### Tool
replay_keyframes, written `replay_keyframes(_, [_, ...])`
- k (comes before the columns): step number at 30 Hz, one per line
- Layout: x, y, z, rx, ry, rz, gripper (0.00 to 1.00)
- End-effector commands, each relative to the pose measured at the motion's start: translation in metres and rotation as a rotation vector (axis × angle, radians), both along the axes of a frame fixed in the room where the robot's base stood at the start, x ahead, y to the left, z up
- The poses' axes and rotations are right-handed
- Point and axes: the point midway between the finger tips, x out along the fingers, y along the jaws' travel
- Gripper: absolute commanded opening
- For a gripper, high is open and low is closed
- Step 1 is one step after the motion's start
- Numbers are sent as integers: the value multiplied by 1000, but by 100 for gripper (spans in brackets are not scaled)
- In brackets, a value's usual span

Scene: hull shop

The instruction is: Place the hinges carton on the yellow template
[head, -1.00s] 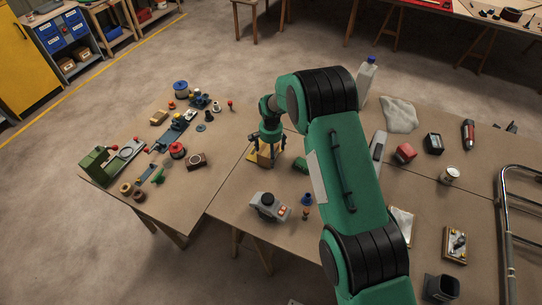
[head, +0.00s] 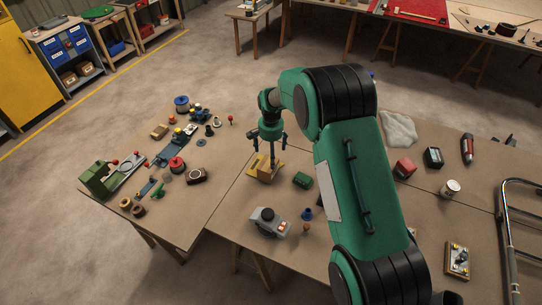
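The hinges carton, a small tan box (head: 267,174), stands on the brown workbench near its left edge, below my gripper. The yellow template (head: 252,163) shows as a yellow patch at the carton's left and far side. The carton hides part of it, and I cannot tell how much of the carton rests on it. My gripper (head: 271,148) points down just above the carton. Its fingers are spread apart and seem clear of the box.
A green block (head: 302,180) lies right of the carton. A grey device (head: 268,222) and a small blue-topped item (head: 306,214) stand nearer. A second table (head: 215,178) on the left holds a green vise (head: 98,178) and several parts. My arm covers the bench's middle.

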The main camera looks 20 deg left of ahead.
Motion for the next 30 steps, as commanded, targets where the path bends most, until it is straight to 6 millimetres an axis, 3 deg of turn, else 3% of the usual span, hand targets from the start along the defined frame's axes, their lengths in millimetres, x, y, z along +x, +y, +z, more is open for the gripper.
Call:
replay_keyframes(24, [0,0,0,0,0,0,95])
replay_keyframes(30, [3,-8,14,5,-6,-1,95])
